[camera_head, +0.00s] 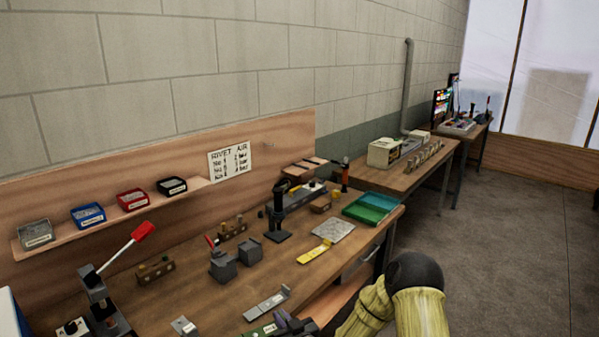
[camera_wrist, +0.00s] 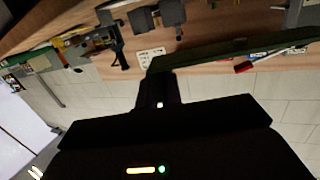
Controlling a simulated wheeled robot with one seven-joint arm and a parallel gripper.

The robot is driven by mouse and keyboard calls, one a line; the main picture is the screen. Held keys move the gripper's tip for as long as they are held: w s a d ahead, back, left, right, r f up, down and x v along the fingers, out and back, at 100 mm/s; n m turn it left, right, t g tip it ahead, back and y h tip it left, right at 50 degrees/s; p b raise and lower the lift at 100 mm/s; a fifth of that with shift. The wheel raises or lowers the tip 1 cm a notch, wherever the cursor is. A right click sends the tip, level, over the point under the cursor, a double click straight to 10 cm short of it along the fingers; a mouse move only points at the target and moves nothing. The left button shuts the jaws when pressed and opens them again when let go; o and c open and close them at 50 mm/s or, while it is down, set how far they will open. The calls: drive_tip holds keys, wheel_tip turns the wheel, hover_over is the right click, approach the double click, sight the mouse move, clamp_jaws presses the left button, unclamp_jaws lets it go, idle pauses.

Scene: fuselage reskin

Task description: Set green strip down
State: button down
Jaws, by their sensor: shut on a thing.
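The green strip (camera_wrist: 225,50) is long, dark green and held across the jaws of my gripper (camera_wrist: 158,72) in the wrist view. In the head view, a green piece of it (camera_head: 260,331) shows at the bottom edge beside my gripper (camera_head: 290,325), over the front part of the workbench (camera_head: 190,286). The jaws are shut on the strip. Most of the strip is cut off by the frame in the head view. I cannot tell whether it touches the bench.
A grey bracket (camera_head: 267,303) lies close behind my gripper. A yellow strip (camera_head: 314,252), a grey plate (camera_head: 334,231) and a green tray (camera_head: 370,208) lie farther back. Grey blocks (camera_head: 223,265) and a red-handled lever press (camera_head: 105,290) stand to the left. Bare wood shows between them.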

drive_tip(key=s+d+f+m+t+h, duration=0.1)
drive_tip(key=d+f+m+h, duration=0.2)
drive_tip(key=d+f, duration=0.3)
drive_tip(key=s+d+f+m+t+h, duration=0.1)
drive_tip(key=d+f+h, duration=0.4)
drive_tip(key=d, duration=0.9)
drive_tip(key=shift+s+f+m+h, duration=0.3)
drive_tip(key=shift+f+m, duration=0.2)
drive_tip(key=shift+m, duration=0.4)
drive_tip(key=s, duration=0.1)
drive_tip(key=s+r, duration=0.2)
drive_tip(key=s, duration=0.1)
drive_tip(key=shift+s, duration=0.1)
drive_tip(key=shift+d, duration=0.1)
